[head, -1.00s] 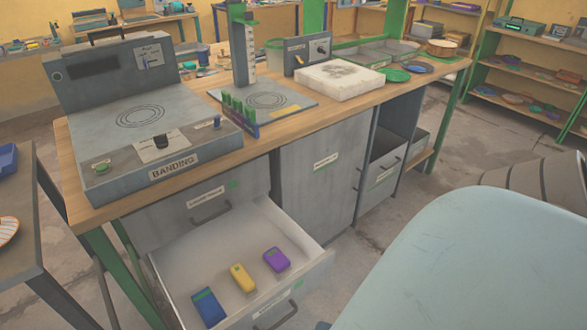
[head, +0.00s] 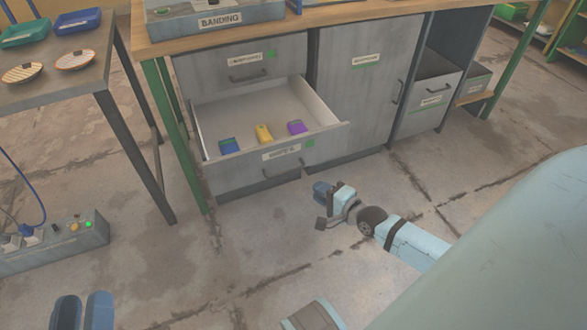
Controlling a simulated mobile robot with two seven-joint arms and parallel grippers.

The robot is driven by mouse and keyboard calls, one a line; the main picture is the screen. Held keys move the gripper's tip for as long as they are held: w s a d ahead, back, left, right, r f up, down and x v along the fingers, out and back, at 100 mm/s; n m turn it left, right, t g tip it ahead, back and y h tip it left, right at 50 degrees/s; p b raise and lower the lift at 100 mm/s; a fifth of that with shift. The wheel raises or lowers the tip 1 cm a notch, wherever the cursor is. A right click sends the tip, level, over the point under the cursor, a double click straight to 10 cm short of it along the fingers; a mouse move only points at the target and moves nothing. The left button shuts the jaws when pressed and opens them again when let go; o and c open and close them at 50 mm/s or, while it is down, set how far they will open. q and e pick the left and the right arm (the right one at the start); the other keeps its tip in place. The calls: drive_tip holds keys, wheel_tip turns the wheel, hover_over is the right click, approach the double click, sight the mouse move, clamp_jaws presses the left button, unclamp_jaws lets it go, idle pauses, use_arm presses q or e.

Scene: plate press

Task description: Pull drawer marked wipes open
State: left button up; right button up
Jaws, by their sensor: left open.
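The lower drawer (head: 235,175) under the workbench stands pulled out. Its front has a white label, a green square and a bar handle (head: 281,172); the label's small print looks like "WIPES" but is hard to read. Inside lie a blue block (head: 229,146), a yellow block (head: 264,134) and a purple block (head: 297,127). My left gripper (head: 83,312) is at the bottom left, open and empty, well apart from the drawer. My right gripper (head: 332,205) is over the floor, in front and to the right of the drawer, apart from it; its jaw opening is unclear.
A closed drawer (head: 215,76) sits above the open one. A closed cabinet door (head: 362,105) is to its right. A side table (head: 65,92) with trays and discs stands at the left. A grey box with lit buttons (head: 60,246) is on the floor. Floor before the drawer is mostly clear.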

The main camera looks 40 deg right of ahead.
sight(285, 172)
drive_tip(key=b+x, duration=0.4)
drive_tip(key=x, duration=1)
drive_tip(key=shift+b, duration=0.3)
use_arm(q)
wheel_tip(285, 172, down, 6)
drive_tip(key=g, duration=0.2)
drive_tip(key=shift+w+d+f+m+g, duration=0.15)
drive_tip(key=shift+d+f+m+g, duration=0.1)
drive_tip(key=shift+d+m+g, duration=0.1)
use_arm(e)
clamp_jaws()
